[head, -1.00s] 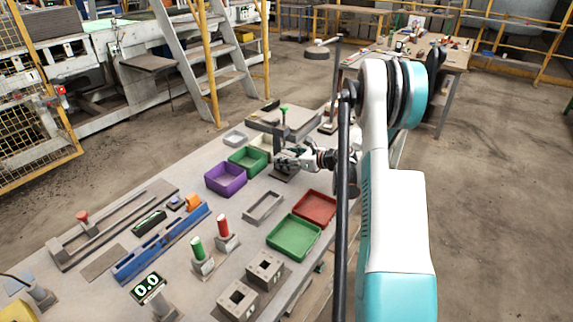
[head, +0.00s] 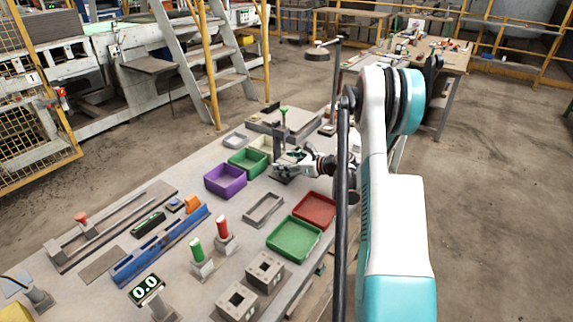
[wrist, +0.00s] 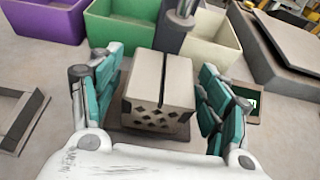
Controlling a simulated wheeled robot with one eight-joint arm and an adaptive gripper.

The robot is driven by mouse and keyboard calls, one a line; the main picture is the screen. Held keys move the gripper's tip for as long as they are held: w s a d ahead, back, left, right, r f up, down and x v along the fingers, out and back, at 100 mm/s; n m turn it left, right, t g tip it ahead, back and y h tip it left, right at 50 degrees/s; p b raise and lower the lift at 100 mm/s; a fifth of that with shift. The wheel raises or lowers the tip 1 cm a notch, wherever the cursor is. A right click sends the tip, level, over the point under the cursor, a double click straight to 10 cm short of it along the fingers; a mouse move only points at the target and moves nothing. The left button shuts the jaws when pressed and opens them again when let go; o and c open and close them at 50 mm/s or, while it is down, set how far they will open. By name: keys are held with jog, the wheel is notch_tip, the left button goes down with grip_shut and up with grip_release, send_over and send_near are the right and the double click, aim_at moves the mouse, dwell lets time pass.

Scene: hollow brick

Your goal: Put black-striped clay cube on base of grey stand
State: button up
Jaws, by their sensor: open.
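The black-striped clay cube (wrist: 158,85) is pale beige, with one black stripe over its top and a dark diamond pattern on its near face. It rests on the dark flat base (wrist: 128,133) of the grey stand, in front of the upright post (wrist: 174,30). In the head view the stand's post (head: 281,142) shows beside my gripper (head: 290,163); the cube is hard to make out there. My gripper (wrist: 160,95) is open, its teal-padded fingers on either side of the cube with narrow gaps.
Behind the stand are a green bin (head: 248,161) and a cream bin (wrist: 211,37); a purple bin (head: 225,180) is at left. An empty grey tray (head: 264,208), a red tray (head: 315,209) and a green tray (head: 294,238) lie nearer. A grey block fixture (wrist: 283,50) stands at right.

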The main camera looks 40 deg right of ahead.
jog(key=p+v, duration=0.2)
jog(key=v, duration=1)
jog(key=shift+r, duration=0.1)
